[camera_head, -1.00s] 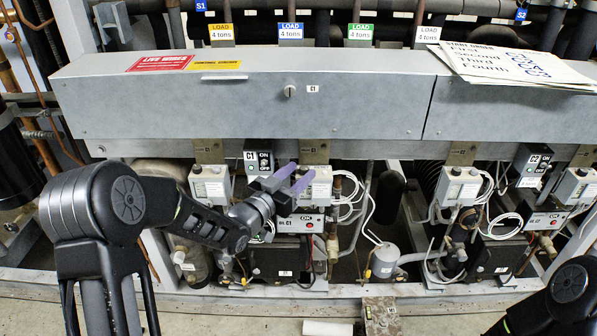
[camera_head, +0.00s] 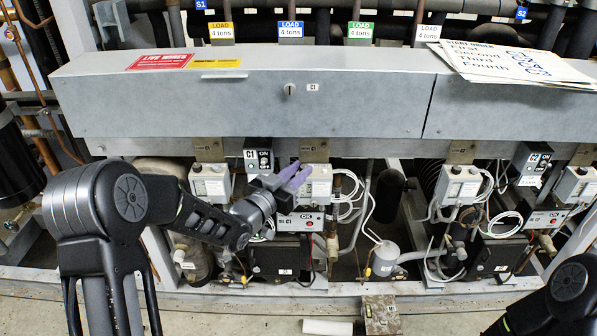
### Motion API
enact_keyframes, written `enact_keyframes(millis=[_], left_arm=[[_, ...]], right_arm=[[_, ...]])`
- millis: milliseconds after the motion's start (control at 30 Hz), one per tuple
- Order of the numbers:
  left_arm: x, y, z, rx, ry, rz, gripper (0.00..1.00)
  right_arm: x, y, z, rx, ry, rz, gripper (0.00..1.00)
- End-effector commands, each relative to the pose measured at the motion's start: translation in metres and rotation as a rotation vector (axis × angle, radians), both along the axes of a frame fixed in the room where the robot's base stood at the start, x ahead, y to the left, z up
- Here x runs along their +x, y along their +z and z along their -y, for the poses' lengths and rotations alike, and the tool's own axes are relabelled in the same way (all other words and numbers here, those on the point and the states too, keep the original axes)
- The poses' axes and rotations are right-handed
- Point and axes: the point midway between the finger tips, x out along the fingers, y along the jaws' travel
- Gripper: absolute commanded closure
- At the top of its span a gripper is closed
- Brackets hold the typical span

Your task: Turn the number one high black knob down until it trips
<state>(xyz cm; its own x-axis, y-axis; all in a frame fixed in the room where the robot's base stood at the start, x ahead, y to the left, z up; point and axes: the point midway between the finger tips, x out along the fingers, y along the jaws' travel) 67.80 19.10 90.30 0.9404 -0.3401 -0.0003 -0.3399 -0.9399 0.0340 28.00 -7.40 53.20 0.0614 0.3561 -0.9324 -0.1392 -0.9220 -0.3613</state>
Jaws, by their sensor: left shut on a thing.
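My left gripper (camera_head: 297,176), with purple fingers, reaches up to the white control box (camera_head: 320,190) in the number one section, right of the C1 switch. Its fingers are close together at the upper left of that box. The black knob there is hidden behind the fingers, so its angle cannot be read. A second white control box (camera_head: 211,184) stands left of the C1 switch box (camera_head: 258,158). My right gripper is out of view; only part of my right arm shows at the lower right.
A grey cover (camera_head: 240,105) overhangs the controls. White cables (camera_head: 350,198) loop right of the box. A relay module with an OK label (camera_head: 300,222) sits just below my fingers. The number two controls (camera_head: 458,187) stand further right. Papers (camera_head: 515,65) lie on the cover.

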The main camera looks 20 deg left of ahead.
Motion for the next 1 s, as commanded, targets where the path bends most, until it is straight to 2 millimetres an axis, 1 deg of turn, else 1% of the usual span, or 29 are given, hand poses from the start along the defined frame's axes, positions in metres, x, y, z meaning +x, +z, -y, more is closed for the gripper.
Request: enact_keyframes(millis=[167,333,567,700,800,1000], left_arm=[[0.000,0.000,0.000,0.000,0.001,0.000,1.00],[0.000,-0.001,0.001,-0.001,0.020,0.002,1.00],[-0.002,-0.005,0.005,-0.004,0.108,0.002,1.00],[-0.002,-0.005,0.008,-0.004,0.194,0.002,1.00],[-0.002,-0.004,0.010,-0.003,0.263,0.002,1.00],[-0.002,-0.002,0.013,-0.001,0.396,0.000,1.00]], right_arm=[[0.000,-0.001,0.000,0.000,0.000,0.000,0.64],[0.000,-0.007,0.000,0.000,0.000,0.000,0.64],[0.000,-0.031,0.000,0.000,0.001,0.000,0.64],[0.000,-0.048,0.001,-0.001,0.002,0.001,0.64],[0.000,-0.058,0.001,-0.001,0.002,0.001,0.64],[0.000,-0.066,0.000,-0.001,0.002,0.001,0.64]])
